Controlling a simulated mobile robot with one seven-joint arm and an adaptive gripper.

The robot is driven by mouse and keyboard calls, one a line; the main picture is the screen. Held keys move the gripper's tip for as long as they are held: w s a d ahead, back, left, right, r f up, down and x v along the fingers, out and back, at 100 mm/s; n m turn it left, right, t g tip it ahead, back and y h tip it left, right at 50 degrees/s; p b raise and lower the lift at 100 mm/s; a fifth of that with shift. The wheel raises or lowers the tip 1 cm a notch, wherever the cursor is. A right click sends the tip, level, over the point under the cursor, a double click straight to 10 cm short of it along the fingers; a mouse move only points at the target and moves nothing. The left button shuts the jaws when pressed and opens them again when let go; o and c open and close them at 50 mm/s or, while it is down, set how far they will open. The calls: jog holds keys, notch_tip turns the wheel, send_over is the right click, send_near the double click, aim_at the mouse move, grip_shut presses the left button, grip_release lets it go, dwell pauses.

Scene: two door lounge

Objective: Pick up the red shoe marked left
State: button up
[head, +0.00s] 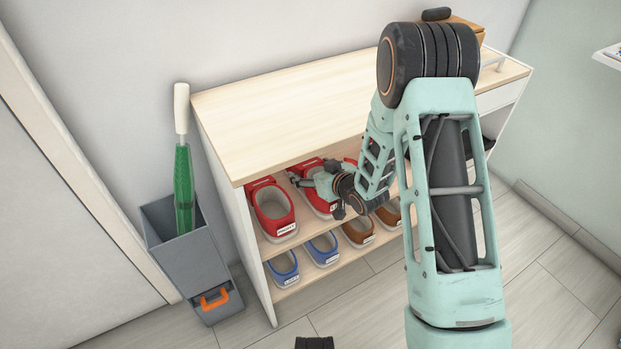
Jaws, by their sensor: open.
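Two red shoes with white soles stand side by side on the upper shelf of the open shoe cabinet. The left-hand red shoe (273,207) shows almost whole, with a white label on its toe that is too small to read. The other red shoe (313,199) is partly hidden by my gripper. My gripper (304,178) is open, at the front of the upper shelf, over or just in front of that right-hand red shoe. It appears to hold nothing. I cannot tell whether it touches the shoe.
The cabinet top (285,106) overhangs the shelves. Blue shoes (284,268) and brown shoes (358,232) sit on the lower shelf. A grey umbrella stand (188,262) holds a green umbrella (184,190) at the left. A wooden box (466,24) stands at the back right. The right floor is clear.

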jog(key=shift+r, duration=0.1)
jog(key=c, duration=1.2)
